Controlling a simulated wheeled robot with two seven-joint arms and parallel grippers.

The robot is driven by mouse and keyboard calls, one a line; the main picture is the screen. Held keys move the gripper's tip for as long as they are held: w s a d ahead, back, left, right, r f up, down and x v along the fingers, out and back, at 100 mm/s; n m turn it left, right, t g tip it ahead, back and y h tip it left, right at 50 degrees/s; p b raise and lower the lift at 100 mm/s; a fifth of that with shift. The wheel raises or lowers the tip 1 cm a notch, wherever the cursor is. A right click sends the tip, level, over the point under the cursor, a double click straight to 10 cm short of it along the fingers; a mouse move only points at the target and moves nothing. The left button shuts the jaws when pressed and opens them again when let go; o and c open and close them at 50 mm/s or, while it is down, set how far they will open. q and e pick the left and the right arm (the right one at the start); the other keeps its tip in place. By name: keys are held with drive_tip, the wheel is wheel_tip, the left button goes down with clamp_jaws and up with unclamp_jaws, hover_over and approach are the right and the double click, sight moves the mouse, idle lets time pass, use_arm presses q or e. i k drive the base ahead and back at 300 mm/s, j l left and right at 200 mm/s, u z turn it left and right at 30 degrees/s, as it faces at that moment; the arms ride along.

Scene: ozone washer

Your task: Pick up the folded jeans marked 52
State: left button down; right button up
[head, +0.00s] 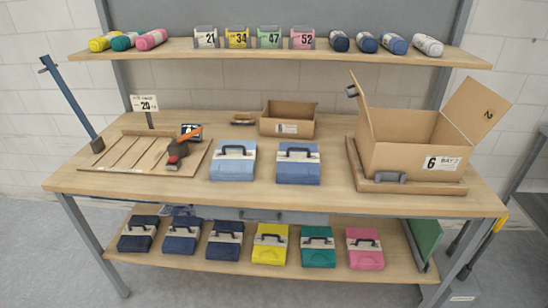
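I cannot make out with certainty any folded jeans marked 52. A pink card reading 52 (302,38) stands on the upper shelf. Two blue bundle-like items with pale bands and dark handles, one light blue (233,172) and one medium blue (298,172), sit on the table's middle. Similar items stand on the lower shelf: several dark blue ones (181,247), a yellow one (270,258), a green one (318,260) and a pink one (365,262). No number is legible on them. Neither of my grippers is in view.
An open carton (400,150) labelled 6 stands at the table's right. A small cardboard box (288,117) is at the back. A slatted wooden board (120,158) with a red-and-black tool (176,155) lies left. The table's front strip is clear.

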sight(233, 160)
drive_tip(key=i+j+u, duration=0.2)
drive_tip(key=i+j, duration=0.15)
drive_tip(key=i+j+u, duration=0.15)
drive_tip(key=i+j, duration=0.15)
drive_tip(key=i, duration=0.2)
